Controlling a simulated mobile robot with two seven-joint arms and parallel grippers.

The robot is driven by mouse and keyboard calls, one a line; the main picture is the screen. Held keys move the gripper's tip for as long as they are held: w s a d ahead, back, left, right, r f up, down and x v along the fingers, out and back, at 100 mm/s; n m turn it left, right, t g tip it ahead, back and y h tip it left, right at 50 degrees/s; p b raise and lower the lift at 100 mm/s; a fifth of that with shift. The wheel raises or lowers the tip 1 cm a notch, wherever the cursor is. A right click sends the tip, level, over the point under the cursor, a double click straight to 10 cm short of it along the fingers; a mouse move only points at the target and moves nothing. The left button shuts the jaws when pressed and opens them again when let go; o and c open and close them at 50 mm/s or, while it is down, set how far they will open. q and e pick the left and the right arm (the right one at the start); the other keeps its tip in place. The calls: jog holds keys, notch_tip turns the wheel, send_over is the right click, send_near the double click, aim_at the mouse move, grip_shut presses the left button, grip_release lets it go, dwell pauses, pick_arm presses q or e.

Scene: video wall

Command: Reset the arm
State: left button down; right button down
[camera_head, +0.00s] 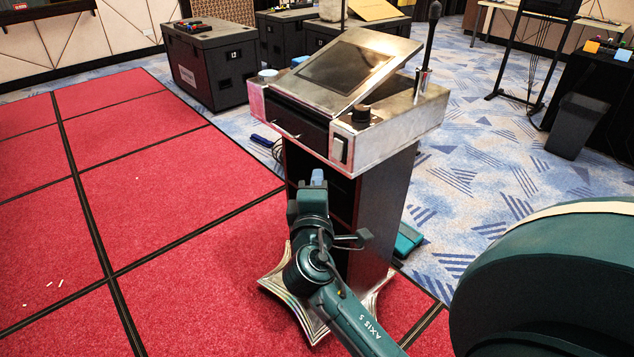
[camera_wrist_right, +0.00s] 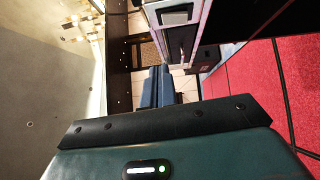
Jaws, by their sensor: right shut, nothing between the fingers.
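My right arm reaches in from the bottom of the head view. Its gripper (camera_head: 318,178) is in front of the dark column of a podium, below the podium's metal top (camera_head: 400,118). In the right wrist view the two blue-grey fingers (camera_wrist_right: 157,84) are together with nothing between them. Whether the gripper touches the podium cannot be told. My left gripper is not in view.
The podium has a sloped screen (camera_head: 345,65), a dark knob (camera_head: 361,112), a light switch panel (camera_head: 340,150) and a microphone (camera_head: 429,40). Black cases (camera_head: 212,65) stand behind it, and a dark bin (camera_head: 577,127) to the right. Red carpet (camera_head: 150,185) at left is mostly clear.

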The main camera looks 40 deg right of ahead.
jog(key=s+a+f+y+p, duration=0.2)
jog(key=a+f+y, duration=0.35)
jog(key=f, duration=0.35)
jog(key=s+a+f+m+g+y+p, duration=0.1)
jog(key=s+a+f+m+g+y, duration=0.1)
jog(key=s+a+f+m+y, duration=0.2)
jog(key=s+a+f+m+g+y+p, duration=0.1)
jog(key=s+a+f+m+y, duration=0.2)
jog(key=s, duration=0.8)
jog(key=a+f+y, duration=0.2)
jog(key=a+f, duration=0.2)
jog(key=shift+m+g+y, duration=0.35)
jog(key=shift+m+g, duration=0.05)
jog(key=shift+s+a, duration=0.1)
